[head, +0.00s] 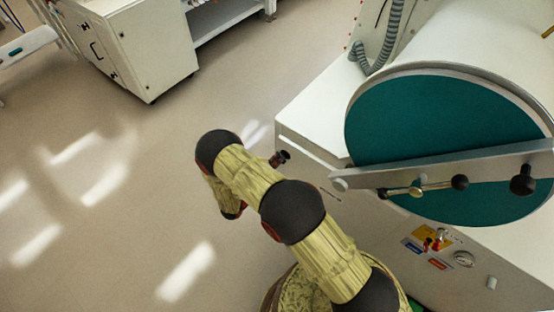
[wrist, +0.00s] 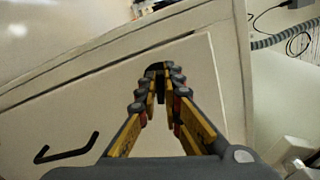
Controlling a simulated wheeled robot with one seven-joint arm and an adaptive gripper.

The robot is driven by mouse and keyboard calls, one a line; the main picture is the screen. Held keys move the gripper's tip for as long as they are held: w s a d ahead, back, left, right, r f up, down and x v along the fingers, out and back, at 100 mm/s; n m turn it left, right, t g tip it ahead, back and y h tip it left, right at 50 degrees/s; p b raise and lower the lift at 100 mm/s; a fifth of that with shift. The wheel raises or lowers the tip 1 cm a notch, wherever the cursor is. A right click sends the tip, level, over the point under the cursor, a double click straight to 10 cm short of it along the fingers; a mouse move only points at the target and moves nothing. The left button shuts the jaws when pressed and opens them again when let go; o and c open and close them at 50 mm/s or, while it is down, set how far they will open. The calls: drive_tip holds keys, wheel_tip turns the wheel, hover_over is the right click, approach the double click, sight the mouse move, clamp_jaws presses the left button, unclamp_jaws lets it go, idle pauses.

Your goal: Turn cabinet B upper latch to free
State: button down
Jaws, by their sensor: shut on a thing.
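In the wrist view my gripper (wrist: 158,78) has its two fingers drawn together on a small dark latch (wrist: 154,67). The latch is on a pale cabinet door (wrist: 100,100), near the door's upper edge. The fingertips cover much of the latch, so I cannot tell its exact angle. No letter on the cabinet is readable. In the head view my arm reaches down in front of the white cabinet (head: 312,125) under the teal round door.
A black bar handle (wrist: 67,150) sits lower left on the same cabinet door. The teal round door (head: 430,125) has a metal crossbar and black knobs. A grey hose (head: 392,35) hangs behind. Another white cabinet (head: 150,45) stands upper left. The floor (head: 110,210) at left is clear.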

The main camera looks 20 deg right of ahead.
drive_tip(key=shift+a+f+n, duration=0.1)
drive_tip(key=shift+f+n, duration=0.05)
drive_tip(key=shift+n, duration=1.55)
drive_tip(key=c, duration=2)
unclamp_jaws()
drive_tip(key=shift+o, duration=0.2)
drive_tip(key=v, duration=1.2)
